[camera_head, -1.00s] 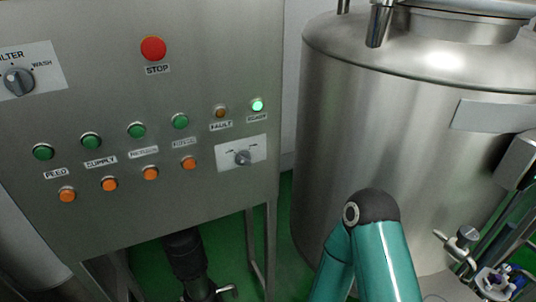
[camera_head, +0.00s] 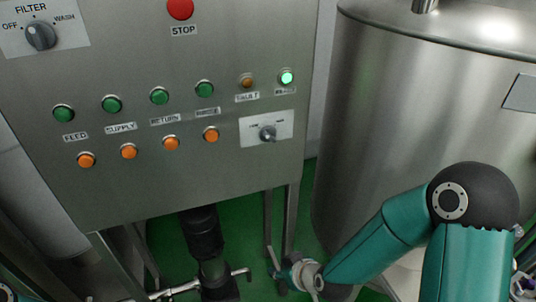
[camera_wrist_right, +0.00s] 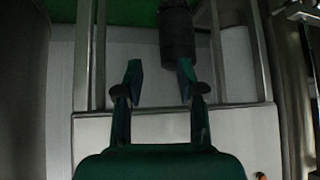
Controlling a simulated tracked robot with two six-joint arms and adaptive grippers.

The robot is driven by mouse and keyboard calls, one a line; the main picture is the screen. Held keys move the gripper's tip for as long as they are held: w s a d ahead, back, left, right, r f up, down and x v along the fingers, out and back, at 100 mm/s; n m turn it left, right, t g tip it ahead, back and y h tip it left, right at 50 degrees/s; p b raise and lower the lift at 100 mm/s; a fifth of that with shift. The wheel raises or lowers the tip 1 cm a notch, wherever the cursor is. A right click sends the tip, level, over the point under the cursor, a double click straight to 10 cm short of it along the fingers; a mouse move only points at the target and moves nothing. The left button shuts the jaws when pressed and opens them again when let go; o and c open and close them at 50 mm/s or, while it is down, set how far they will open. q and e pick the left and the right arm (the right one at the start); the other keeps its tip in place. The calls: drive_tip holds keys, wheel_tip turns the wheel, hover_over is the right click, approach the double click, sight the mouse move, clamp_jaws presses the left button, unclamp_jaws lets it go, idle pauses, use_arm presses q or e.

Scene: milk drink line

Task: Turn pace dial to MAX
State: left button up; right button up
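The small grey dial (camera_head: 267,132) sits on a white plate at the lower right of the steel control panel (camera_head: 150,190). Its labels are too small to read, and its pointer setting is unclear. My right gripper (camera_head: 274,270) is below and in front of the panel in the head view, low and apart from the dial. In the right wrist view its two fingers (camera_wrist_right: 160,77) are spread with nothing between them. The dial cannot be made out in that view. My left gripper is not in view.
A FILTER dial (camera_head: 41,35), a red STOP button (camera_head: 180,9), and green (camera_head: 159,96) and orange (camera_head: 171,143) buttons are on the panel. A steel tank (camera_head: 390,110) stands at right. A black cylinder (camera_head: 203,235) and panel legs (camera_head: 292,215) stand below.

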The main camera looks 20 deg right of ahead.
drive_tip(key=w+d+r+n+t+b, duration=0.1)
drive_tip(key=w+r+n+t, duration=0.15)
drive_tip(key=r, duration=0.35)
drive_tip(key=w+d+r+n+t+b, duration=0.1)
drive_tip(key=w+r+t+b, duration=0.15)
drive_tip(key=r, duration=0.25)
drive_tip(key=n+t+h+b, duration=0.2)
drive_tip(key=n+t, duration=0.1)
drive_tip(key=t, duration=0.2)
approach(271, 140)
use_arm(q)
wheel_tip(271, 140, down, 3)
drive_tip(key=p, duration=0.3)
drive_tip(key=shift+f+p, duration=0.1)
drive_tip(key=shift+p, duration=0.25)
use_arm(e)
drive_tip(key=shift+m, duration=0.25)
drive_tip(key=w, duration=0.8)
drive_tip(key=shift+w+a, duration=0.15)
drive_tip(key=shift+w, duration=0.15)
